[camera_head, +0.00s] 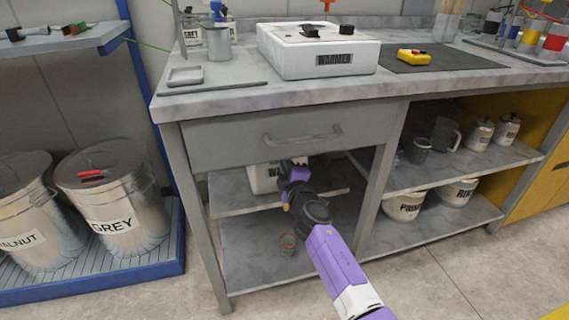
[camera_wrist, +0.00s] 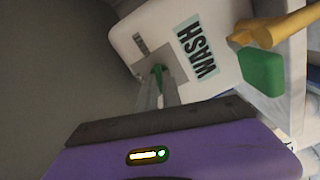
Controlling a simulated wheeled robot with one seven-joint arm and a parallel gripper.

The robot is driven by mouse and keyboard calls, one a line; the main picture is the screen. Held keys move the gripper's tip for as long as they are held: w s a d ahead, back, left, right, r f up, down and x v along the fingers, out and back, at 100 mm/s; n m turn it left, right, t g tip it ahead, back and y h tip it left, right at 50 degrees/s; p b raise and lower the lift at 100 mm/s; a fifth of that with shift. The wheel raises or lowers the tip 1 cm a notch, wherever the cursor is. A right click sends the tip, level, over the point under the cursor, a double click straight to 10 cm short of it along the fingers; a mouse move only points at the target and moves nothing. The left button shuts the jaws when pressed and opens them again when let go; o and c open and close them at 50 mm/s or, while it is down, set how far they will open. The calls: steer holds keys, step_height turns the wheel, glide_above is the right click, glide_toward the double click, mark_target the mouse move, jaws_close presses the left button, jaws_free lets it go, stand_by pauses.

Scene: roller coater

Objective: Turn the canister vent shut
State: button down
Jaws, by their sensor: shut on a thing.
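The white canister (camera_wrist: 213,77) with the WASH label fills the upper middle of the wrist view, tilted in the picture. In the head view it is the white box (camera_head: 262,181) on the shelf under the drawer, partly hidden by my arm. A small green vent piece (camera_wrist: 157,70) stands in a grey patch on the canister. My gripper (camera_wrist: 158,88) is shut on this vent, with both grey fingers close about it. In the head view my gripper (camera_head: 299,162) is small and its grip cannot be made out.
The drawer (camera_head: 270,136) is just above my arm. A table leg (camera_head: 372,190) is right of my arm.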

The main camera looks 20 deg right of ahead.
steer(key=shift+n, duration=1.7)
steer(key=shift+f, duration=0.1)
steer(key=c, duration=1.5)
jaws_free()
steer(key=shift+s, duration=0.1)
steer(key=s+p, duration=0.4)
steer(key=s, duration=0.2)
steer(key=shift+s, duration=0.85)
